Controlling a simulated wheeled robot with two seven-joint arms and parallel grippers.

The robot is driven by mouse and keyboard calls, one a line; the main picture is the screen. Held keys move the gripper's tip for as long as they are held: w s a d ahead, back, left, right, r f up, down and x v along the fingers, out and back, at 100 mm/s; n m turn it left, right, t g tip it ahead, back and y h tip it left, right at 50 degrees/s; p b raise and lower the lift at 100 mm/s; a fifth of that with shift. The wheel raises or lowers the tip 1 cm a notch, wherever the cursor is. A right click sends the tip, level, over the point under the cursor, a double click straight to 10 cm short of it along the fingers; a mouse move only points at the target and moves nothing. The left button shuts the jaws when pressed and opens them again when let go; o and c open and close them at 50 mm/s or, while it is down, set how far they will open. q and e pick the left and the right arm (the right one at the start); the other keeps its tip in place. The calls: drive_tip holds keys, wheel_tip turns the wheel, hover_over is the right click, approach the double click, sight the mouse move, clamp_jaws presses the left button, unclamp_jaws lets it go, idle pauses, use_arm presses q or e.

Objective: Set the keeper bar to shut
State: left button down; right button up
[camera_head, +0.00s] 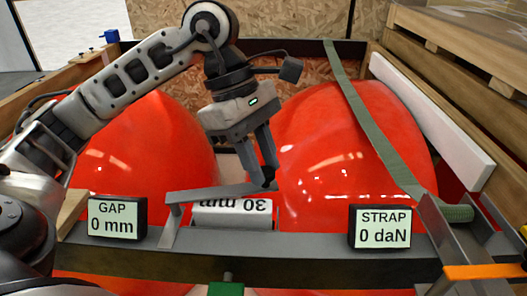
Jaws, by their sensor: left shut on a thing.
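The keeper bar (205,192) is a flat grey metal bar in the middle of the head view. It lies above a light block marked "30 mm" (232,213), whose print is upside down to me. Its left end meets a short upright on the dark front beam (300,264). My left gripper (266,181) reaches down from above and its fingers are shut on the bar's right end. The fingertips partly hide that end. My right gripper is not in view.
Two large red nosecones (150,140) (345,140) stand behind the beam. A "GAP 0 mm" display (116,217) and a "STRAP 0 daN" display (381,228) sit on it. A green strap (365,120) crosses the right nosecone to a metal bracket (455,235). Wooden walls flank them.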

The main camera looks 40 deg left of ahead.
use_arm(q)
drive_tip(key=shift+s+d+m+g+b, duration=0.3)
drive_tip(key=shift+s+d+m+g, duration=0.3)
drive_tip(key=shift+s+d+m, duration=0.7)
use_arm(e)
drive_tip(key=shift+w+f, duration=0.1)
use_arm(q)
drive_tip(key=shift+w+a, duration=0.1)
drive_tip(key=shift+a, duration=0.05)
drive_tip(key=c, duration=1.1)
unclamp_jaws()
drive_tip(key=shift+r, duration=0.1)
drive_tip(key=shift+c, duration=0.2)
drive_tip(key=p+v, duration=0.4)
drive_tip(key=v, duration=1.2)
drive_tip(key=shift+p, duration=0.3)
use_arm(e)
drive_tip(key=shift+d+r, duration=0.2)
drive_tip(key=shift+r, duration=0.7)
